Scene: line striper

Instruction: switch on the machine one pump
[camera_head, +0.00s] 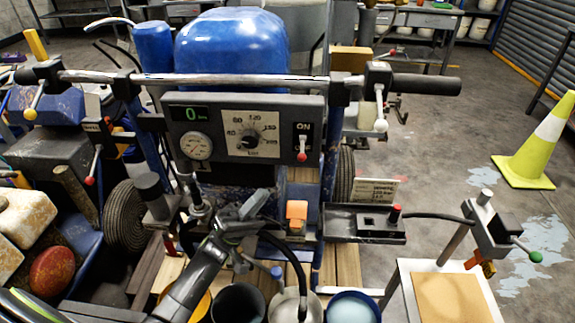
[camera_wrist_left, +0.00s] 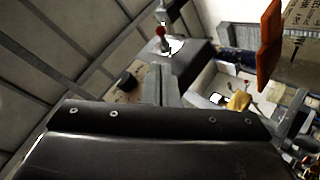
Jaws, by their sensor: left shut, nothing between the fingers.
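The machine's grey control panel (camera_head: 245,135) hangs under the handlebar. At its right end, a switch with a red-tipped lever (camera_head: 302,156) sits below the word ON, its tip hanging down. The green display (camera_head: 193,113) reads 0. My left gripper (camera_head: 258,203) is shut and empty, just below the panel and left of the switch, apart from it. In the left wrist view a red-tipped lever (camera_wrist_left: 160,32) and a black knob (camera_wrist_left: 127,80) show beyond the fingers (camera_wrist_left: 163,88). My right gripper is not in view.
The handlebar (camera_head: 210,78) carries ball-tipped levers at both ends. A blue tank (camera_head: 232,45) stands behind the panel. Below are an orange block (camera_head: 296,212), a black box with a red button (camera_head: 365,222) and several buckets. A yellow cone (camera_head: 540,150) stands on the right floor.

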